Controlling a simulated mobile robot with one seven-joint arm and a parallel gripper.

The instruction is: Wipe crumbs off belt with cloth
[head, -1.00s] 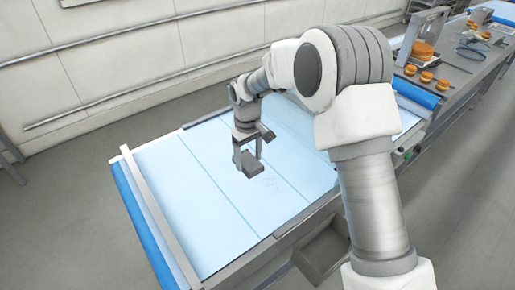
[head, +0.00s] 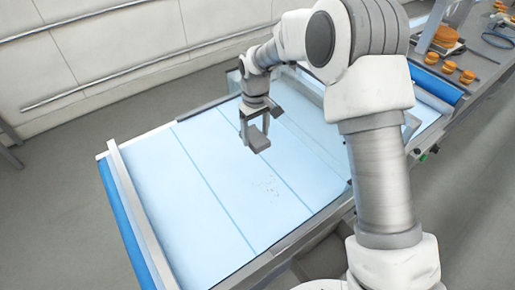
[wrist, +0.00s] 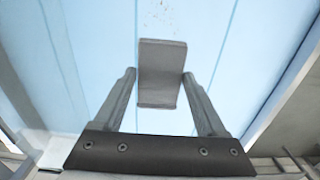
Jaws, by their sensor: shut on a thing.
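My gripper (head: 254,127) is shut on a grey, folded block-like cloth (head: 258,143). In the wrist view the cloth (wrist: 162,75) sits between the two fingertips (wrist: 158,80). It is over the light blue belt (head: 210,205), towards the belt's far side; I cannot tell for sure whether it touches the surface. Small dark crumbs (head: 268,188) lie scattered on the belt, nearer to me than the cloth and apart from it. They also show at the top of the wrist view (wrist: 160,14), beyond the cloth.
A metal bar (head: 140,215) crosses the belt's left end, beside a blue roller (head: 123,222). A clear guard (head: 310,92) stands behind my arm. Orange-brown round cakes (head: 448,66) are on the machine at the upper right. A grey bin is partly seen below the near belt edge.

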